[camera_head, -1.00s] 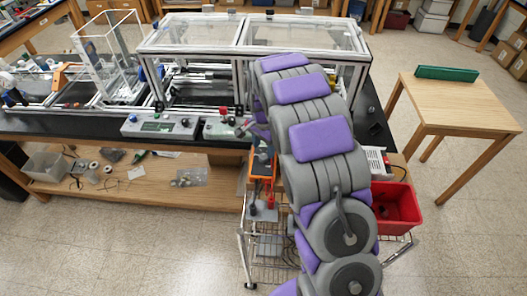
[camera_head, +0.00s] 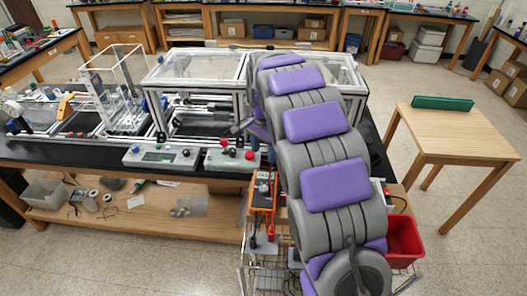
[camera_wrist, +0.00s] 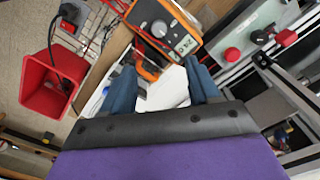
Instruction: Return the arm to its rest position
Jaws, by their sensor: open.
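My arm, grey with purple pads, reaches from the bottom right of the head view up towards the extrusion frame (camera_head: 197,95) on the black bench. Its far end partly covers the frame's right part. My gripper shows in the wrist view (camera_wrist: 163,85) as two blue fingers spread apart. I see nothing held between them. A white surface and an orange meter (camera_wrist: 165,28) lie beyond the fingertips. In the head view the gripper's fingers are largely hidden by the arm; a small part shows left of it.
A control box with a red knob (camera_head: 228,158) and another with a green button (camera_head: 160,156) sit at the bench's front edge. A red bin (camera_head: 404,240) stands on the wire cart. A wooden table (camera_head: 455,130) with a green block (camera_head: 442,103) is at right. Floor between is clear.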

